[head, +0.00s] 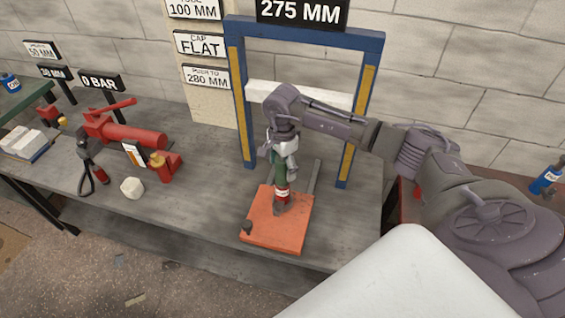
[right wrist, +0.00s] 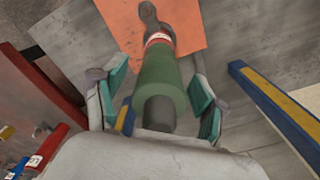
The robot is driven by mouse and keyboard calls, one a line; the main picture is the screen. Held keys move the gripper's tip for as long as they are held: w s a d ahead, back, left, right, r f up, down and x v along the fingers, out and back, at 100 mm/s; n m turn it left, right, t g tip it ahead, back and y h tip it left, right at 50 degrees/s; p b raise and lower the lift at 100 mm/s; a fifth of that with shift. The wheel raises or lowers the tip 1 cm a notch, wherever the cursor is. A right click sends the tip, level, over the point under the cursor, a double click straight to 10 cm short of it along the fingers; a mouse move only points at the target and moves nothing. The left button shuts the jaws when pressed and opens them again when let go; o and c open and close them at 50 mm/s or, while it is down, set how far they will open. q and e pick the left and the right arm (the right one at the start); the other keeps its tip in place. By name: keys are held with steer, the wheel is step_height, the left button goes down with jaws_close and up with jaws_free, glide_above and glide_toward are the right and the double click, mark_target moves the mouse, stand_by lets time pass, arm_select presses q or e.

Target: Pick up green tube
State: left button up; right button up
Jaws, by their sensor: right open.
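The green tube (head: 281,166) stands roughly upright over the orange plate (head: 262,235) on the grey bench, inside the blue frame. It has a red and white band at its lower part and a grey foot. My right gripper (head: 284,158) is above and around the tube's upper part. In the right wrist view the green tube (right wrist: 162,85) lies between the two open fingers of my right gripper (right wrist: 155,100), with gaps visible on both sides. The tube's top end in the head view is partly hidden by the gripper. My left gripper is not in view.
The blue frame (head: 237,95) with yellow strips stands around my right arm, with a white crossbar (head: 262,90) behind. A red hand pump (head: 125,132), a white lump (head: 132,188) and a red-handled tool (head: 97,172) are at left. The bench between them and the plate is clear.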

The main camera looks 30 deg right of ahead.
steer(key=shift+f, duration=0.4)
jaws_close()
steer(key=shift+r, duration=0.1)
